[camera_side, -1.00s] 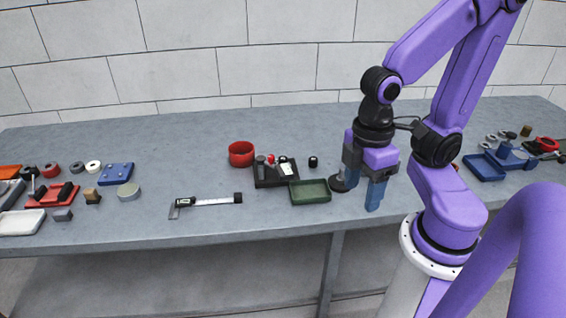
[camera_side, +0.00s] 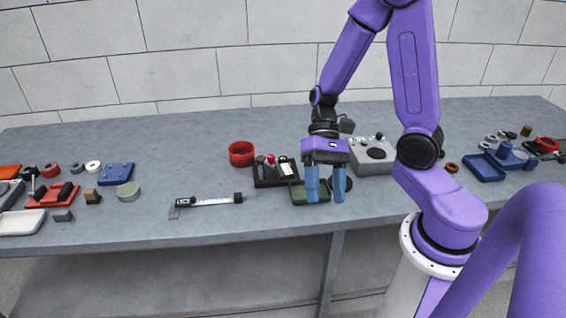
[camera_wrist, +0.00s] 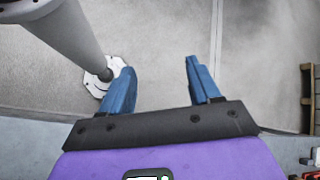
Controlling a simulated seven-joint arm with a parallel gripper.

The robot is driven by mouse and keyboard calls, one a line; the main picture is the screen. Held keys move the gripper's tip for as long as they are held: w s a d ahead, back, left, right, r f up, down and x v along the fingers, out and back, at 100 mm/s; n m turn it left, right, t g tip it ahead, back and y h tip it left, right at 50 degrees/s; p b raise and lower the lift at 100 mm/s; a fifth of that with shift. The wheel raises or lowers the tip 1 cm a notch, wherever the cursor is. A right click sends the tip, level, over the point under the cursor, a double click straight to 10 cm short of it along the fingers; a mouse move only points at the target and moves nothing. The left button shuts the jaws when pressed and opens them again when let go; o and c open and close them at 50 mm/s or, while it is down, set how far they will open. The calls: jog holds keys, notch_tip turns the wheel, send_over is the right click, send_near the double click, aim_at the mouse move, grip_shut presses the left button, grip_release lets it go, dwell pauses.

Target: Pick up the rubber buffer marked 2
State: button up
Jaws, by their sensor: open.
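No number can be read on any part, so I cannot tell which is the rubber buffer marked 2. A black tray (camera_side: 262,182) at mid-table holds several small upright parts, one grey, one red-topped and one pale. My gripper (camera_side: 325,198), with blue fingers apart and empty, hangs in front of the green tray (camera_side: 297,198) and hides part of it. The fingers also show spread in the wrist view (camera_wrist: 160,66), with only floor and bench edge beyond them.
A red ring-shaped cup (camera_side: 241,154) stands left of the black tray. A caliper (camera_side: 210,201) lies near the front edge. A grey box with knobs (camera_side: 373,155) stands right of my gripper. Blue trays (camera_side: 484,168) are at far right. The table between caliper and left-hand parts is clear.

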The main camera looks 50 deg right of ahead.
jog(key=w+d+f+m+t+y, duration=0.1)
jog(key=w+d+m+t+y, duration=0.1)
jog(key=w+m+t+y, duration=0.45)
jog(key=m+t+h, duration=1.1)
jog(key=m+t, duration=0.2)
jog(key=m, duration=1)
send_near(283, 158)
jog(key=shift+g, duration=0.25)
jog(key=x, duration=0.3)
jog(key=r+x, duration=0.1)
jog(key=shift+w+a+f, duration=0.2)
jog(key=shift+w+a, duration=0.15)
jog(key=shift+w, duration=0.1)
jog(key=shift+m+h, duration=0.25)
jog(key=shift+f+x, duration=0.25)
jog(key=shift+x, duration=1.15)
jog(key=shift+f+x, duration=0.2)
jog(key=shift+x, duration=1.15)
jog(key=shift+s+d, duration=0.15)
jog(key=shift+d, duration=0.05)
jog(key=c, duration=1.1)
